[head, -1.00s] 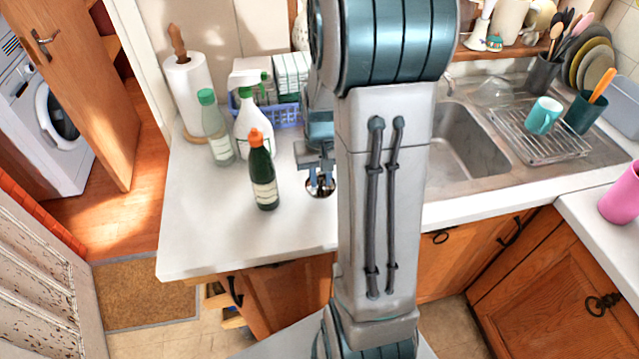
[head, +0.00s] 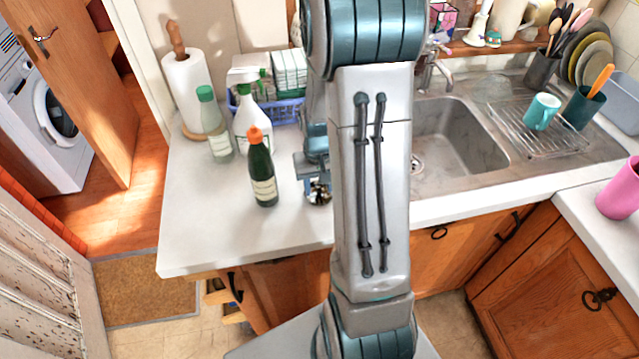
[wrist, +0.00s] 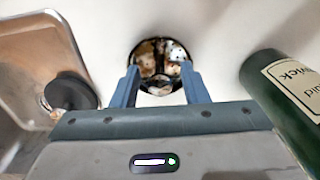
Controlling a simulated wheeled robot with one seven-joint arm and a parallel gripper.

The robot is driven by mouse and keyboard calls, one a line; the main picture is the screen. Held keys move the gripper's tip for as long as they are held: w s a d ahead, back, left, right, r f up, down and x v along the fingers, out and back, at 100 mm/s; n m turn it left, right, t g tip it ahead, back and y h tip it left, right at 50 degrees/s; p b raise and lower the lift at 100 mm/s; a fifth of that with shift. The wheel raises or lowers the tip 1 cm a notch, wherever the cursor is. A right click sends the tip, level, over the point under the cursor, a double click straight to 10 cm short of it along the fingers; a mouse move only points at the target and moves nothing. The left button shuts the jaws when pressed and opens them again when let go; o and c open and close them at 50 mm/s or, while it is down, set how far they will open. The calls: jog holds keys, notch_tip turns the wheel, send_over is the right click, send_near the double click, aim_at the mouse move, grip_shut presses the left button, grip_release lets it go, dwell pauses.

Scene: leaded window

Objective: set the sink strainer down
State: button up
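The sink strainer (wrist: 160,66) is a round, shiny metal piece with a mottled, reflective face. In the wrist view it sits between the two fingertips of my gripper (wrist: 160,80), which meet its edges on both sides. In the head view my gripper (head: 316,182) is low over the white counter, with the strainer (head: 319,192) at its tips. My arm hides part of the gripper. I cannot tell whether the strainer touches the counter.
A dark green bottle with an orange cap (head: 261,170) stands close left of my gripper. A spray bottle (head: 250,125) and a clear bottle (head: 214,128) stand behind it. The sink (head: 455,140) lies to the right. The front left counter (head: 205,235) is clear.

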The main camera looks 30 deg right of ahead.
jog(key=shift+r, duration=0.1)
notch_tip(320, 180, up, 11)
jog(key=s+a+r+n+t, duration=0.3)
jog(key=s+a+r, duration=0.5)
jog(key=s+a, duration=0.3)
jog(key=shift+s+a+t+b, duration=0.3)
jog(key=shift+s+a+b, duration=0.1)
jog(key=shift+s, duration=0.55)
